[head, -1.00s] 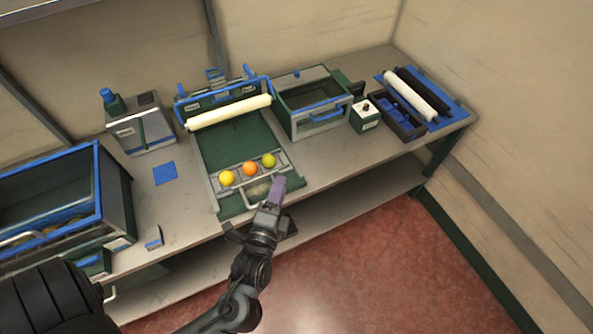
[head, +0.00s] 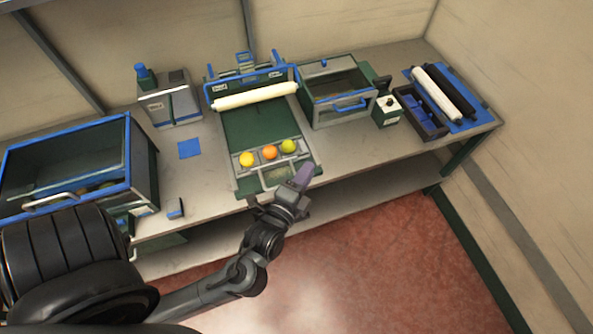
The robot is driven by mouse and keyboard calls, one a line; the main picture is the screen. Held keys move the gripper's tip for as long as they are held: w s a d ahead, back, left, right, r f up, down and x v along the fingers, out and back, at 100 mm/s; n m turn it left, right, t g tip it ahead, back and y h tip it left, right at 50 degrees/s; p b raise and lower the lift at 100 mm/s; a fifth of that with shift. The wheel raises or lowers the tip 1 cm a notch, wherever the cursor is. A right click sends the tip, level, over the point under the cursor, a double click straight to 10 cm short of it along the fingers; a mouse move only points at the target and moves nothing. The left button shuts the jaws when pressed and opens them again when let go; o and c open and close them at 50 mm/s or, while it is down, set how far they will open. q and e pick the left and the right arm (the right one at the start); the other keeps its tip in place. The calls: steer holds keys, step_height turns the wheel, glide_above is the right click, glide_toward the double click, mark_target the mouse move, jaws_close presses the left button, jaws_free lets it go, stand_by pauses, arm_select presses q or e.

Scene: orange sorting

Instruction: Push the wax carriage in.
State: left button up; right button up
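The wax carriage (head: 261,163) is a grey tray with a pull handle at the front end of the green waxing bed (head: 250,122). A yellow fruit (head: 247,159), an orange one (head: 270,152) and a yellow-green one (head: 288,146) sit in a row on it. A cream roller (head: 255,97) spans the bed behind them. My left gripper (head: 303,177), with purple fingertips, is at the right side of the carriage's front handle. Contact with the handle and the gap between its fingers cannot be made out. My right gripper is not in view.
A glass-fronted blue-framed bin (head: 75,163) stands at the left, and a grey dispenser (head: 169,106) behind. Bare tabletop lies right of the bed.

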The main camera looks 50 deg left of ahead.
arm_select(q)
steer(key=s+a+f+n+g, duration=0.1)
steer(key=f+g, duration=0.1)
steer(key=f, duration=0.2)
steer(key=s+a+f+g, duration=0.1)
steer(key=a+f+g, duration=0.1)
steer(key=f, duration=0.3)
steer(key=s+a+f+n+g+y, duration=0.1)
steer(key=f, duration=0.4)
steer(key=shift+s+a+f+n+g, duration=0.1)
steer(key=shift+s+a+n+g, duration=0.2)
steer(key=shift+s+a+g, duration=0.1)
jaws_close()
steer(key=n+g+y+p, duration=0.1)
steer(key=n+g+p, duration=0.3)
steer(key=n+g, duration=0.25)
glide_toward(272, 168)
steer(key=b+x, duration=0.2)
steer(key=x, duration=0.4)
steer(key=shift+d, duration=0.15)
